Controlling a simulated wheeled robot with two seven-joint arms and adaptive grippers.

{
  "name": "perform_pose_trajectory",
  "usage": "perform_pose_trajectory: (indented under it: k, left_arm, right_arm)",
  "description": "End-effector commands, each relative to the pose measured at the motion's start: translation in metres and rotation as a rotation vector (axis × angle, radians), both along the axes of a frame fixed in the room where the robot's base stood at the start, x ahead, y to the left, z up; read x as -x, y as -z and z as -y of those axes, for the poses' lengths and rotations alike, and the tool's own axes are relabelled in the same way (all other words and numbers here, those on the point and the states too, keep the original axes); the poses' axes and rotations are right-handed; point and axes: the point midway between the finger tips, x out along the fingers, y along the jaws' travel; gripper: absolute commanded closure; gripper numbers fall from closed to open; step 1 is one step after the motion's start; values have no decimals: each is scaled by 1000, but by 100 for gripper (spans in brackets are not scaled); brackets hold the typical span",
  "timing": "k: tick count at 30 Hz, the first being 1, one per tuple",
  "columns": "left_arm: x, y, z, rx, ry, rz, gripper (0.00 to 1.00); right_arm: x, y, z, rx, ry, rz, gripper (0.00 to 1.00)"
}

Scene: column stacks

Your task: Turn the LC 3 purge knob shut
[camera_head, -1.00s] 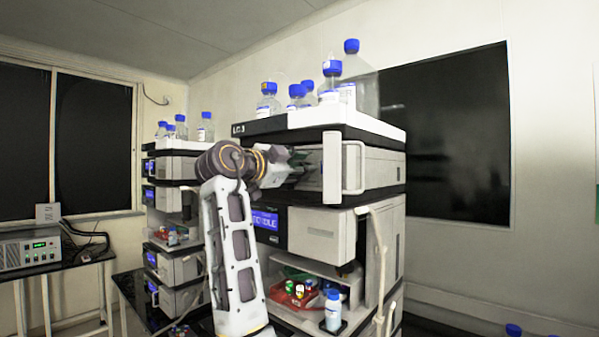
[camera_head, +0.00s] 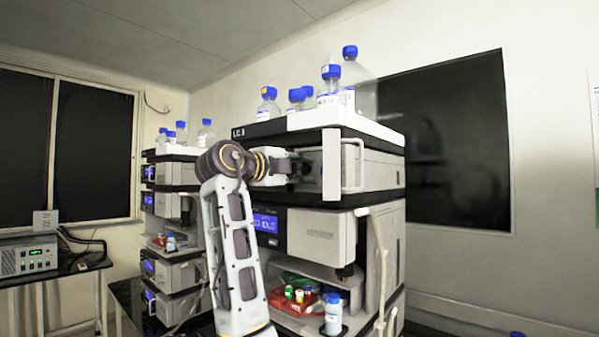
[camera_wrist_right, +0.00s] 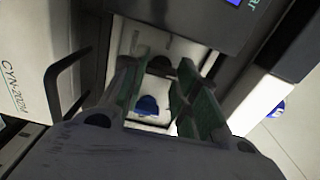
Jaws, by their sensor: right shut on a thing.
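The LC 3 stack (camera_head: 322,222) stands at centre, with its label on the dark top edge. My right gripper (camera_head: 302,166) is at the front of its upper module, beside the white handle (camera_head: 352,167). In the right wrist view my right gripper (camera_wrist_right: 163,88) has its green-lined fingers on either side of a small dark rounded part, the purge knob (camera_wrist_right: 160,66), and is shut on it. The knob is mostly in shadow there and hidden behind the gripper in the head view. Its angle cannot be read. My left gripper is not in view.
Blue-capped bottles (camera_head: 330,86) stand on top of the stack. A lit display (camera_head: 266,223) is below the gripper. A red tray with small vials (camera_head: 298,294) and a bottle (camera_head: 333,314) sit lower down. Another stack (camera_head: 172,205) stands behind at left.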

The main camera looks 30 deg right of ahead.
Motion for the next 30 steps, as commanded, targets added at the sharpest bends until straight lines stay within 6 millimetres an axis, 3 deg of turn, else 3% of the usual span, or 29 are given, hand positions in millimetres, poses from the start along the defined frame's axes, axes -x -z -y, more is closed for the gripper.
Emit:
perform_pose_trajectory:
  k: [17,18,20,30]
  left_arm:
    - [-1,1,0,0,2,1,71]
    - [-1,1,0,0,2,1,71]
    - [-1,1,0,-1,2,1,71]
    - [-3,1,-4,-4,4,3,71]
  right_arm:
    - [0,0,0,-17,0,44,94]
    - [0,0,0,-17,0,44,69]
    - [0,0,0,-17,0,44,61]
    - [0,0,0,-16,0,43,61]
